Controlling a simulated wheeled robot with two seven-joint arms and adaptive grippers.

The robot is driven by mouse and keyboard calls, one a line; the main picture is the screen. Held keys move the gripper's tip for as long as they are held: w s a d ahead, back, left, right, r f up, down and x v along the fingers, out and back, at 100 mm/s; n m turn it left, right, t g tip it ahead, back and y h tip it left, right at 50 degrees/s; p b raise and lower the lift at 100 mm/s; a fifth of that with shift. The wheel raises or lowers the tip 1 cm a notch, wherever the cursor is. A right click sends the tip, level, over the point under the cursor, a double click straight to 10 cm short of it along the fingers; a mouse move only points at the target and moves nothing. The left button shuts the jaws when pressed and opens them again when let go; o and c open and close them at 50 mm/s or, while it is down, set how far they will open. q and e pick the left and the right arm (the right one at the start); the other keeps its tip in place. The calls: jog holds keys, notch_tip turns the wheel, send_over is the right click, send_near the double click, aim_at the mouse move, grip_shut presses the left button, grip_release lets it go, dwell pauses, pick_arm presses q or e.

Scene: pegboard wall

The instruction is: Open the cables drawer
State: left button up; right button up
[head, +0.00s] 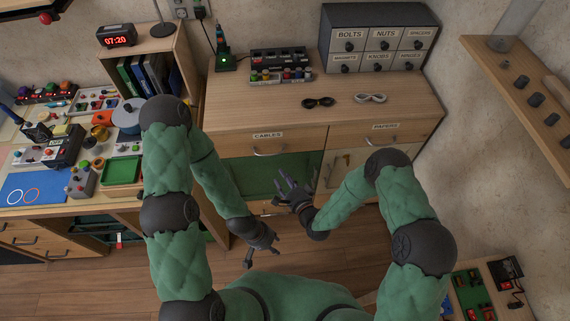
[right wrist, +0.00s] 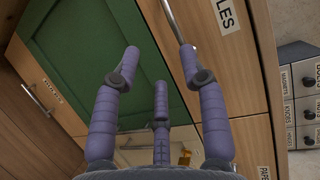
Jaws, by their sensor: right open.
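The cables drawer (head: 228,146) is a wooden front under the cabinet top, labelled CABLES, and looks shut. Its metal handle (head: 270,152) hangs below the label. In the right wrist view, the handle (right wrist: 176,18) runs along the drawer front at the top, beside the partly visible label (right wrist: 225,14). My right gripper (head: 285,182) is open and empty, in front of the green panel below the drawer. In the right wrist view its spread fingers (right wrist: 160,56) point toward the handle, with one fingertip close to the handle's end; contact is unclear. My left gripper (head: 262,250) is open and empty, lower down near the floor.
A green panel (head: 240,176) is below the cables drawer. The papers drawer (head: 375,136) is to its right. Black and white cable bundles (head: 318,102) lie on the cabinet top, with a labelled drawer box (head: 378,40) behind. A cluttered desk (head: 60,205) stands left; a shelf (head: 525,95) is right.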

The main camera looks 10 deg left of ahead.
jog(key=r+b+x, duration=0.1)
jog(key=b+x, duration=0.1)
jog(key=x, duration=0.8)
jog(key=shift+w+a+m+b, duration=0.3)
jog(key=shift+w+a, duration=0.05)
jog(key=shift+a, duration=0.05)
jog(key=shift+r, duration=0.1)
grip_shut()
